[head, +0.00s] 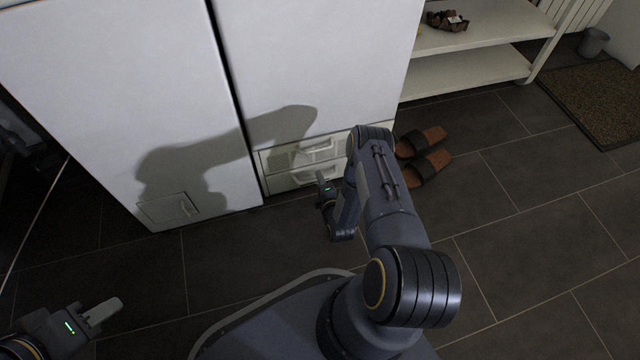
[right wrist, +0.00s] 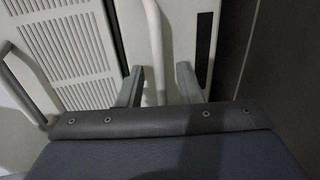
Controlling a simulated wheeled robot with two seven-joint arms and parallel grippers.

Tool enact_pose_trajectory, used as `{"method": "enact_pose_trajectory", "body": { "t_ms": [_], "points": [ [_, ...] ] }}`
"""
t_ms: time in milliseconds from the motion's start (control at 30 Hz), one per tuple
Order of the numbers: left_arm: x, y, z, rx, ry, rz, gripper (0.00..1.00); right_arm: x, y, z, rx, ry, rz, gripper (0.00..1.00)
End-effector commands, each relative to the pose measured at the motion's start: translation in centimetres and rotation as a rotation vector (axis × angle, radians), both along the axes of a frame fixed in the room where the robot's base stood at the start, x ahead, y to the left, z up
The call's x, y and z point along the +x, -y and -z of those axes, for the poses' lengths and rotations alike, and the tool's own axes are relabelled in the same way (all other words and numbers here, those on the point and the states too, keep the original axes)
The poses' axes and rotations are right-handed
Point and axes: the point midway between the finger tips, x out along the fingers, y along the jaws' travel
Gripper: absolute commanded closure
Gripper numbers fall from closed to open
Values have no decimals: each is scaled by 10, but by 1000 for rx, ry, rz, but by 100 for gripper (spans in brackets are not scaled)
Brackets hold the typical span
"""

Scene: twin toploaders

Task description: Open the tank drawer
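No label tells me which is the tank drawer. Both drawers look closed. My right gripper (head: 323,180) is at the lower handle. In the right wrist view the gripper (right wrist: 158,84) is open, with one finger on each side of the lower handle (right wrist: 156,40); a gap shows beside the right finger. The upper handle (right wrist: 18,80) is further left. My left gripper (head: 103,311) is low at the left, away from the machines; its opening is unclear.
The left toploader (head: 120,90) stands beside the right one, with a small closed flap (head: 168,208) low on its front. Brown sandals (head: 430,165) lie on the floor near a white shelf (head: 470,75). The tiled floor in front is clear.

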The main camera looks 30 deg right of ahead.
Motion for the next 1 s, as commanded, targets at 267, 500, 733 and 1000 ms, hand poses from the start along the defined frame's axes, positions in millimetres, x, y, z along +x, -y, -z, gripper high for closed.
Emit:
{"method": "enact_pose_trajectory", "body": {
  "t_ms": [267,500,733,1000],
  "points": [
    [0,0,0,0,0,0,65,2,0,0,0,-1,-1,68],
    [0,0,0,0,0,0,65,2,0,0,1,-1,-1,99],
    [0,0,0,0,0,0,65,1,0,0,2,-2,-1,100],
    [0,0,-6,0,0,0,65,-11,-4,-1,2,-6,-2,100]
  ]
}}
